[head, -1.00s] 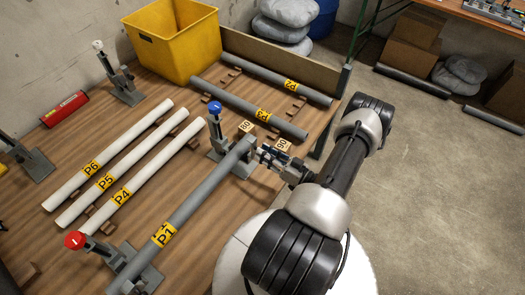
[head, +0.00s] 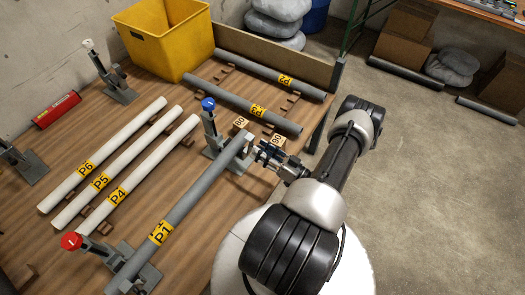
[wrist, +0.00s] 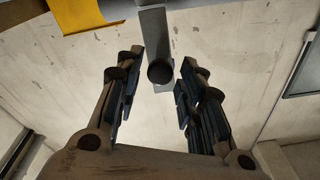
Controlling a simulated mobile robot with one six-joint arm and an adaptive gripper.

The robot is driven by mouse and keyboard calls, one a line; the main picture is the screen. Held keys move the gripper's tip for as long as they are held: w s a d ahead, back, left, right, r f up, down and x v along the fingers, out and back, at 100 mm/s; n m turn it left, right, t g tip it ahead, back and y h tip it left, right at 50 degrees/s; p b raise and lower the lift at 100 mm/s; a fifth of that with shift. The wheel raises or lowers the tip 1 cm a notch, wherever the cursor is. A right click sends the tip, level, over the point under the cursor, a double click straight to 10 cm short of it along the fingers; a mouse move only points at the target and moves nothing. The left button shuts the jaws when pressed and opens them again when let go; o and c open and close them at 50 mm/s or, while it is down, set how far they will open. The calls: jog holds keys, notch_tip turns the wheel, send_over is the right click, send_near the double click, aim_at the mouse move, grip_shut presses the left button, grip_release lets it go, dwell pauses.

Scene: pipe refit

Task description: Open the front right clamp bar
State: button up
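The right clamp of the front pair has a blue knob (head: 208,104) on an upright post beside the far end of grey pipe P1 (head: 190,193). The other front clamp has a red knob (head: 71,241) near the pipe's near end. My gripper (head: 258,150) points left at the blue-knobbed clamp, close to the pipe's end. In the wrist view my open fingers (wrist: 158,85) stand apart, with a grey bar (wrist: 153,35) and a dark round end between them in the picture. I cannot tell the depth between bar and fingertips, or whether they touch.
White pipes P6, P5 and P4 (head: 128,178) lie left of P1. Two grey pipes (head: 228,100) lie behind, before a yellow bin (head: 165,45). Small wooden blocks marked 60 (head: 240,123) and 90 (head: 278,139) sit near my gripper.

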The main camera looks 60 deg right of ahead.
jog(key=shift+o, duration=0.4)
jog(key=s+f, duration=0.1)
jog(key=s, duration=1.1)
jog(key=shift+d+f, duration=0.2)
jog(key=shift+w, duration=0.15)
